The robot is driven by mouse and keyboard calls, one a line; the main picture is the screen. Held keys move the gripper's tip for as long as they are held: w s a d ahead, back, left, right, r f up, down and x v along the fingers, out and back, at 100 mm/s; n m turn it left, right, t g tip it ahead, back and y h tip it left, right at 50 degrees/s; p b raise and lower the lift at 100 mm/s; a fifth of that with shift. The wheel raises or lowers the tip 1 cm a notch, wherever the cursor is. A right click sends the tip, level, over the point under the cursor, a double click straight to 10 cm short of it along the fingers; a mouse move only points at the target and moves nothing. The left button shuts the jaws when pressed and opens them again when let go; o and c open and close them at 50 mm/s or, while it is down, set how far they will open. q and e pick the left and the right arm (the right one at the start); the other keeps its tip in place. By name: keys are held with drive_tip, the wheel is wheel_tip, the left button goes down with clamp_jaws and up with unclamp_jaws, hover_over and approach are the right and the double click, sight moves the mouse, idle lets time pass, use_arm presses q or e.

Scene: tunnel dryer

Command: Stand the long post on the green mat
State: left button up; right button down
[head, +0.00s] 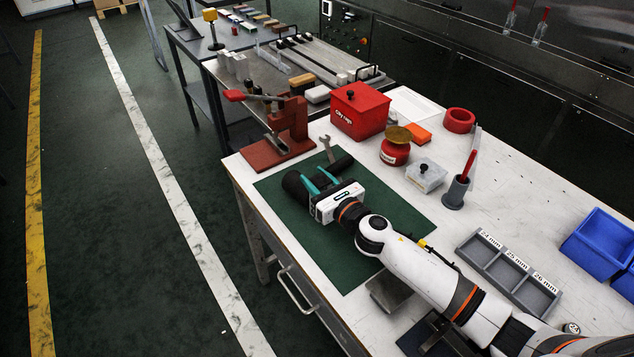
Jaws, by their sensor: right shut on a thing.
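The green mat (345,260) lies on the near left part of the white bench. A long black post (296,188) is on its side at the far left part of the mat. Its left end looks wider, and its other end points up and right. My right gripper (319,181), with teal fingers, is shut on the middle of the post. The gripper body hides part of the post. I cannot tell whether the post touches the mat or is just above it. My left gripper is not in view.
A red press (288,125), a wrench (327,148) and a red rag box (359,111) stand behind the mat. A red jar (395,150), a clear box (426,175) and a grey pen holder (455,194) are to its right. The mat's front left is clear.

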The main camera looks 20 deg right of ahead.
drive_tip(key=shift+f, duration=0.1)
drive_tip(key=c, duration=0.9)
unclamp_jaws()
drive_tip(key=shift+r, duration=0.3)
drive_tip(key=shift+b+v, duration=0.45)
drive_tip(key=shift+v, duration=5.65)
drive_tip(key=shift+f, duration=0.1)
